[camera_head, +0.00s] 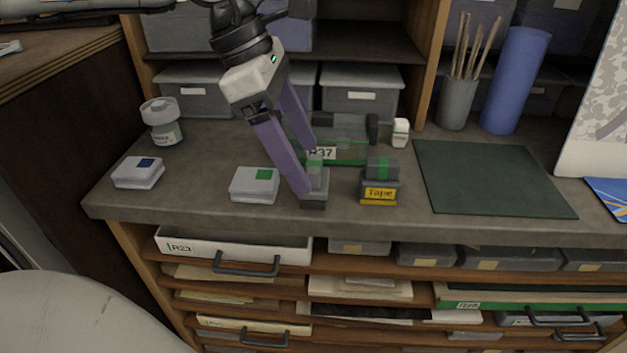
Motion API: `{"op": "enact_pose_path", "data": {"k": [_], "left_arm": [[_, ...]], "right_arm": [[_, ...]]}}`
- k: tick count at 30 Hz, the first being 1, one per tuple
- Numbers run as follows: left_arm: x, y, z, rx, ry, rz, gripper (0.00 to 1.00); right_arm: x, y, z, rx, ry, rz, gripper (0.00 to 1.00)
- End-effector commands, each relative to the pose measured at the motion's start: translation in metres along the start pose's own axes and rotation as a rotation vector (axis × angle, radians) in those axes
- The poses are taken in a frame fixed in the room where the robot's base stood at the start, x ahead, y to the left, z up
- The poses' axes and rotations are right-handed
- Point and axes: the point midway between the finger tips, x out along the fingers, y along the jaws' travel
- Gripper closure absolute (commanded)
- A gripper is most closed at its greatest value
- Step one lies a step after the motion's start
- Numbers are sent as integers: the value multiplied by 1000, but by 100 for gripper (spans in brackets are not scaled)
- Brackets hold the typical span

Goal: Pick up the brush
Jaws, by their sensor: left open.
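Several thin wooden-handled sticks that look like brushes (472,48) stand upright in a grey cup (456,104) at the back right of the workbench. My left gripper (308,170) reaches down over the middle of the bench, far to the left of the cup. Its two purple fingers are apart. No other brush can be made out. My right gripper is not in view.
A yellow-labelled tape dispenser (379,184), a green-labelled white box (254,186), a blue-labelled box (138,173) and a jar (162,122) stand on the bench (210,147). A dark green mat (490,178) lies clear at the right. A blue roll (515,82) stands beside the cup.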

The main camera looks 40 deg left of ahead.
Motion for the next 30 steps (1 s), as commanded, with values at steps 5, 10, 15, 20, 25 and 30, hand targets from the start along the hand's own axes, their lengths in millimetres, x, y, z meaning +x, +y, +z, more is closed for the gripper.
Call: {"op": "enact_pose_path", "data": {"k": [5,10,15,20,25,30], "left_arm": [[25,2,3,0,4,-6,27],[43,2,3,0,1,-2,27],[45,3,3,0,-1,1,27],[45,3,3,0,-1,1,38],[45,3,3,0,0,1,67],[45,3,3,0,-1,1,72]], "right_arm": [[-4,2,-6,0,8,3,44],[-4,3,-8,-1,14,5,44],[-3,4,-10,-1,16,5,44],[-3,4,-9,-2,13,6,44],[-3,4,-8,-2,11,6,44],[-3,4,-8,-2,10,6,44]]}}
